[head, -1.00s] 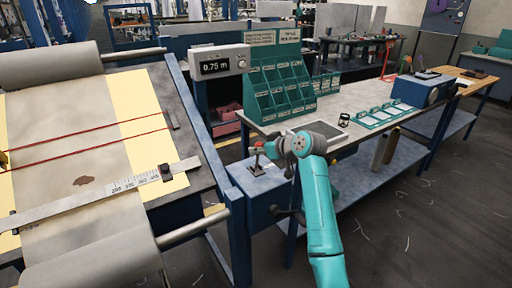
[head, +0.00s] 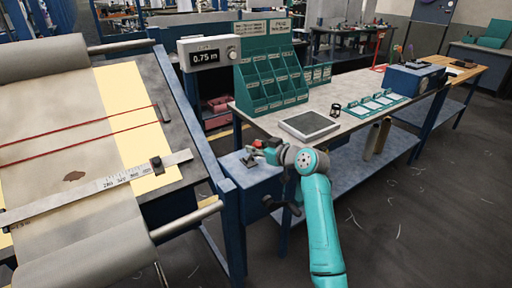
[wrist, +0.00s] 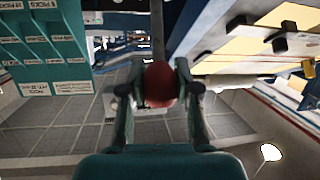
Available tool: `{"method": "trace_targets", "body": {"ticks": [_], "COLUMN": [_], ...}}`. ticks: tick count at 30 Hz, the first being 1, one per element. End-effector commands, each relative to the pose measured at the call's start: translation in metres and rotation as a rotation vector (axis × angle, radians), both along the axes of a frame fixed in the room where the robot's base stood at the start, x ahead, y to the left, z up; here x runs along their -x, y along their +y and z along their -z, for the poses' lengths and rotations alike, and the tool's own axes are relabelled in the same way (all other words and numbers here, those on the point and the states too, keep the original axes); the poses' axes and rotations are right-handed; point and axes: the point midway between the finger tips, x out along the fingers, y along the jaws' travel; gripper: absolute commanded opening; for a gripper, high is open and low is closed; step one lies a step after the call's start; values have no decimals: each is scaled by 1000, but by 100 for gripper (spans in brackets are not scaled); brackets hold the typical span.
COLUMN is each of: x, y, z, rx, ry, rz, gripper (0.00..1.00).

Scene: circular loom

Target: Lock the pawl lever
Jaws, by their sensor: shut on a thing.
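The pawl lever (head: 251,156) stands on the top of a blue box beside the loom frame, a small dark stick on a plate. Its red knob (wrist: 160,84) sits between the two fingers in the wrist view. My gripper (head: 262,149) is shut on this knob, reaching in from the right. In the head view the lever looks short and partly covered by my gripper, so I cannot tell its exact tilt. The lever's base is mostly hidden behind the knob in the wrist view.
The loom bed (head: 170,100), with cloth, red threads and a ruler, fills the left. A 0.75 m display (head: 206,57) stands behind. The teal bin rack (head: 270,80) and a grey tray (head: 309,125) are on the workbench at right. Open floor lies at lower right.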

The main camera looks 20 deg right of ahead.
Motion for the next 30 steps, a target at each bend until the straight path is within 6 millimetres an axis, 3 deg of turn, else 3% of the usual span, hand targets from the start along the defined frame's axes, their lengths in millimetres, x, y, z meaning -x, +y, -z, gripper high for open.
{"method": "trace_targets", "body": {"ticks": [4,5,7,8,20,30], "x": [1,1,1,1,6,57], "y": [0,0,0,0,-3,-30], "z": [4,4,4,4,0,-15], "rx": [1,1,0,0,1,0], "ry": [9,9,8,8,3,3], "rz": [-1,-1,-1,-1,0,3], "gripper": [0,36,54,58,58,58]}}
